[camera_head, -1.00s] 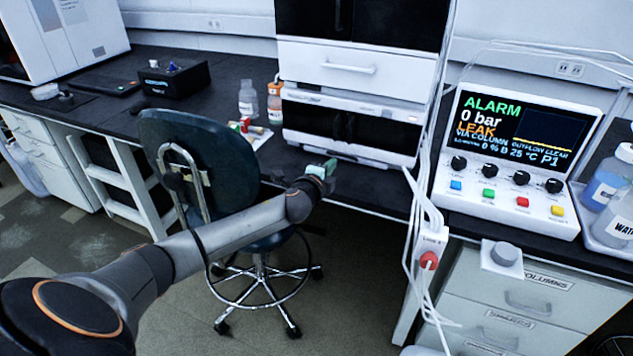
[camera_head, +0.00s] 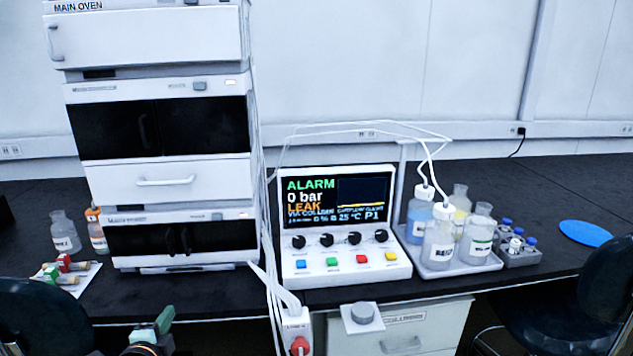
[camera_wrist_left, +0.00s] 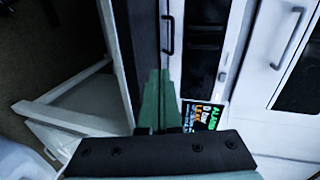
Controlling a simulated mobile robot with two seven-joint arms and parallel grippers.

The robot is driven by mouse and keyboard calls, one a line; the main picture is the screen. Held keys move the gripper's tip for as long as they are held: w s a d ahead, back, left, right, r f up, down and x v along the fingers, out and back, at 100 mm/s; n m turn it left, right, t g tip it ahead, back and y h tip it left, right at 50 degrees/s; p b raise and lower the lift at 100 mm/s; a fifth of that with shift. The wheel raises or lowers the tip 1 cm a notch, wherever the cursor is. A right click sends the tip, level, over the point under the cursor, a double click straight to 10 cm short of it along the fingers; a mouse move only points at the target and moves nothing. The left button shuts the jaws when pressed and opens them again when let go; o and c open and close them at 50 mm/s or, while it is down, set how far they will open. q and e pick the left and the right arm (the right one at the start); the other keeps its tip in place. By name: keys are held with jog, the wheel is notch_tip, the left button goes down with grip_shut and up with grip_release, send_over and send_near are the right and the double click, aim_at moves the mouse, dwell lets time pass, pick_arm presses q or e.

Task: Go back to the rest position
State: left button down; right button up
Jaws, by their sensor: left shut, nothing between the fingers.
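My left gripper (camera_head: 158,326) shows at the bottom left of the head view, with green fingers, in front of the bench edge. It is shut and empty. In the left wrist view its green fingers (camera_wrist_left: 157,100) lie together, pointing toward the white instrument stack (camera_wrist_left: 205,50). It touches nothing that I can see. My right gripper is in neither view.
The chromatography stack (camera_head: 160,190) stands on the black bench. Right of it, a control panel (camera_head: 340,225) reads ALARM, 0 bar, LEAK. Bottles stand in a tray (camera_head: 450,268) near a blue disc (camera_head: 584,233). Dark chairs (camera_head: 40,315) (camera_head: 570,310) flank the bench front.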

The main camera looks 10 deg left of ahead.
pick_arm(q)
jog(key=s+d+f+n+g+h, duration=0.3)
jog(key=s+d+f+n, duration=0.1)
jog(key=s+d+f, duration=0.65)
jog(key=s+d+f+n+g+h, duration=0.1)
jog(key=s+d+f+n+h, duration=0.1)
jog(key=s+d+f+n, duration=0.35)
jog(key=s+d+f+n+g+h, duration=0.1)
jog(key=s+d+f+n+g, duration=0.1)
jog(key=s+d, duration=0.55)
jog(key=s+a+r+n+p, duration=0.1)
jog(key=s+a+r+p, duration=0.2)
jog(key=r+p, duration=0.6)
jog(key=a+p, duration=0.1)
jog(key=p, duration=0.3)
jog(key=shift+r+t+p, duration=0.4)
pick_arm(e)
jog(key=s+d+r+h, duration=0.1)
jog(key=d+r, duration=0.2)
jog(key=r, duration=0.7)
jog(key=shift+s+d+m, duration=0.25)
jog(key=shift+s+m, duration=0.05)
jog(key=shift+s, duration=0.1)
